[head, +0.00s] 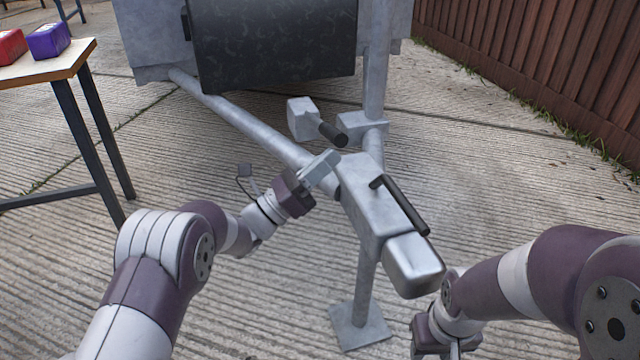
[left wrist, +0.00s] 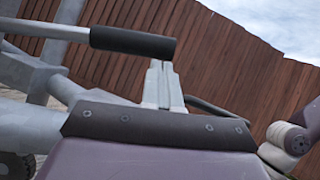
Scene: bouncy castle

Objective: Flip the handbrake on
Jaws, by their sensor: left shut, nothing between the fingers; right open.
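The grey metal trailer drawbar (head: 375,205) runs towards me and ends in a blunt coupling head. A black bar handle (head: 402,207) lies along its top. Further back, a second black grip (head: 333,133) sticks out beside a grey block; I cannot tell for sure which is the handbrake. In the left wrist view a black grip on a metal rod (left wrist: 133,42) crosses above my fingers. My left gripper (head: 322,168) is shut and empty, just left of the drawbar. Its fingers show in the left wrist view (left wrist: 163,85). My right gripper (head: 432,338) is open, low at the bottom, partly hidden.
A dark trailer body (head: 272,45) stands at the back. A table (head: 40,68) with a red box (head: 10,47) and a purple box (head: 48,40) is at left. A support leg with a foot plate (head: 358,325) stands under the drawbar. A wooden fence (head: 540,60) bounds the right.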

